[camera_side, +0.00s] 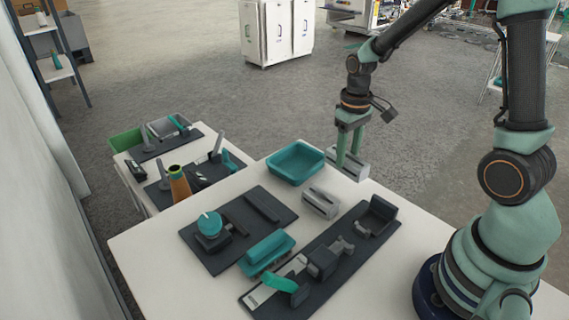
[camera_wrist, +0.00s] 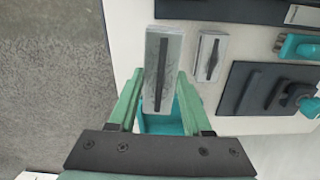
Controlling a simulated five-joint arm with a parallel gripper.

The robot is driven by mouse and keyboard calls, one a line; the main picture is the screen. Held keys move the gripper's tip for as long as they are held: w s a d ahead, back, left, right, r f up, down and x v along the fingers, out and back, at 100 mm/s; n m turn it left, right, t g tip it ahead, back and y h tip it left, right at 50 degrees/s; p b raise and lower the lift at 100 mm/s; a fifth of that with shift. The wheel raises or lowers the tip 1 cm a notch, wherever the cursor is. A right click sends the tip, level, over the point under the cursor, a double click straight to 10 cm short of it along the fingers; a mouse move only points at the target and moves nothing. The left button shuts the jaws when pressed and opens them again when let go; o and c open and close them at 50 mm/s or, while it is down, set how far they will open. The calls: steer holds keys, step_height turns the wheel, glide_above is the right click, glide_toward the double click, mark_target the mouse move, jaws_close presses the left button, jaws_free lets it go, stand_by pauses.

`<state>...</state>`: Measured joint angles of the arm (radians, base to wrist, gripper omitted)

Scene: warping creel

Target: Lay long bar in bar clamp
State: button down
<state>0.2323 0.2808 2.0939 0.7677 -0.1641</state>
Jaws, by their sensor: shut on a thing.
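The long bar, a grey block with a dark slot along its top, is in my gripper (camera_side: 349,152); it shows in the side view (camera_side: 350,164) and the wrist view (camera_wrist: 164,60). My gripper (camera_wrist: 163,98) is shut on it, a green finger on each side. The bar is at the table's far edge, right of the teal tray; I cannot tell if it touches the table. What looks like the bar clamp is on a long dark base (camera_side: 345,235), with a dark block (camera_side: 323,262), a grey screw part (camera_side: 341,246), a dark end block (camera_side: 377,214) and a teal lever (camera_side: 281,283).
A shorter slotted grey bar (camera_side: 321,203) lies nearer the clamp. A teal tray (camera_side: 296,163) stands at the far edge. A dark board with a round teal knob (camera_side: 209,224) and a teal block (camera_side: 267,250) are on the left. A second table with tools stands behind.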

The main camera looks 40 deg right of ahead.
steer(key=w+a+r, duration=0.1)
steer(key=w+a, duration=0.3)
steer(key=a, duration=0.8)
steer(key=w+a, duration=0.4)
steer(key=a, duration=0.7)
steer(key=shift+w+a+f+n, duration=0.1)
steer(key=shift+f+n, duration=0.1)
steer(key=shift+f, duration=0.75)
steer(key=shift+w+a+f+n, duration=0.1)
steer(key=shift+f+n, duration=0.1)
steer(key=shift+f, duration=0.7)
steer(key=shift+f, duration=0.4)
steer(key=shift+f, duration=0.55)
steer(key=shift+f, duration=0.7)
jaws_free()
